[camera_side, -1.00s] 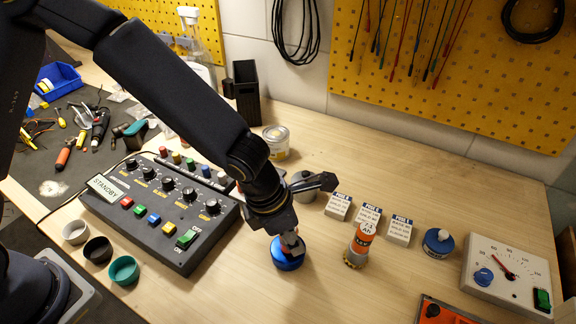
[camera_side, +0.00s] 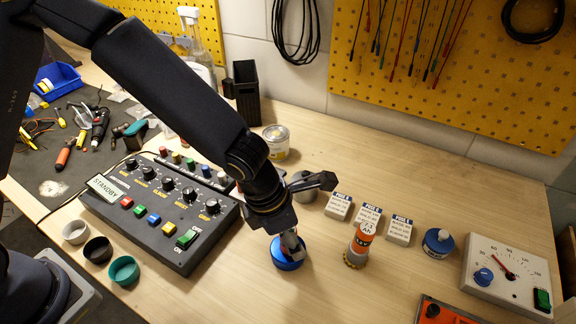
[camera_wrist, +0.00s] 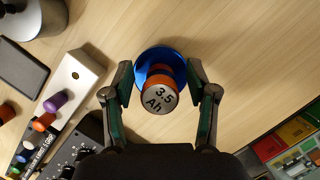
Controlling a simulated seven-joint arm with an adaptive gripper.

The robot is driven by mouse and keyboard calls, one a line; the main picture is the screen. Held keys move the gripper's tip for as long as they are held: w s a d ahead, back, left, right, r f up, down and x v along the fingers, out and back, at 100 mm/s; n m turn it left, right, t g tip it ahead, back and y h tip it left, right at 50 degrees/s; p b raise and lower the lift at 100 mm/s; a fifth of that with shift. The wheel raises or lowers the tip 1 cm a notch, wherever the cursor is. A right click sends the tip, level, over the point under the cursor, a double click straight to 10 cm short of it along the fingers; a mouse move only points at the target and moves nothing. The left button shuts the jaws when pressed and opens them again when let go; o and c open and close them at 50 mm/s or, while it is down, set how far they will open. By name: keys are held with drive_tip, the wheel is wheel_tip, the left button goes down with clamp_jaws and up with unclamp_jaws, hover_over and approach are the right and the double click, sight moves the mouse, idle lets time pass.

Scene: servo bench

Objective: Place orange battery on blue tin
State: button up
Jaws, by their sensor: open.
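An orange battery (camera_wrist: 160,76) with a grey end marked "3.5 Ah" stands on the blue tin (camera_wrist: 177,62) in the wrist view. The blue tin (camera_side: 285,264) also shows in the side view, on the bench below my gripper (camera_side: 291,240). There the battery is mostly hidden by my fingers. My gripper (camera_wrist: 160,94) is open, with one finger on each side of the battery and gaps between in the wrist view. A second battery (camera_side: 361,242), orange and grey, stands upright to the right.
The control box (camera_side: 160,208) lies left of the tin. White labelled boxes (camera_side: 368,218), a round blue-topped pot (camera_side: 438,243) and a meter (camera_side: 506,275) stand to the right. Small cups (camera_side: 98,250) sit at the left. Bench in front of the tin is clear.

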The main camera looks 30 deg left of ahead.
drive_tip(key=v, duration=1.1)
drive_tip(key=s+a+r+n+t+y, duration=0.1)
drive_tip(key=a+r+n+y, duration=0.1)
drive_tip(key=a+n, duration=0.7)
drive_tip(key=a+r+n+y, duration=0.1)
drive_tip(key=a+n+y, duration=0.2)
drive_tip(key=a+n, duration=0.55)
drive_tip(key=s+a+r+n+t+h, duration=0.1)
drive_tip(key=s+a+r+n, duration=0.2)
drive_tip(key=n, duration=1)
drive_tip(key=s+a+r+n+t+h, duration=0.1)
drive_tip(key=s+a+r+n, duration=0.2)
drive_tip(key=n, duration=1.1)
drive_tip(key=s+a, duration=0.2)
drive_tip(key=s, duration=0.1)
drive_tip(key=shift+s+a+h, duration=0.3)
drive_tip(key=shift+s+a, duration=0.05)
